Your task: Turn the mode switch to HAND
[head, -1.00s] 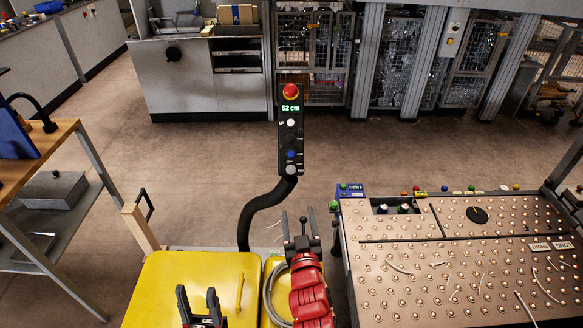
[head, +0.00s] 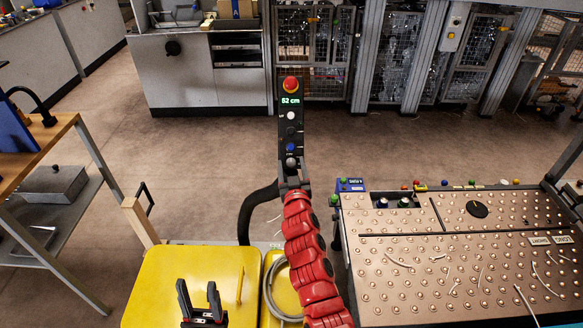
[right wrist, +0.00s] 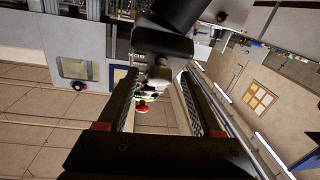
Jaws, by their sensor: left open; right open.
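The black control panel (head: 291,137) stands upright on a curved black post, with a red mushroom button on top, a "52 cm" display and a column of knobs and buttons. Its labels are too small to read, so I cannot tell the mode switch or its setting. My right gripper (head: 292,184) is open at the panel's lower end and covers part of it. A grey round knob (head: 291,162) shows just beyond its fingers; contact is unclear. In the right wrist view the red button (right wrist: 142,108) shows between the open fingers (right wrist: 158,76). My left gripper (head: 200,297) is open and empty.
A yellow-topped unit (head: 190,270) lies below my left gripper. A studded ball-transfer table (head: 410,265) with coloured buttons is at the right. A wooden-topped bench (head: 30,160) stands at the left. The floor behind the panel is clear up to the grey cabinets.

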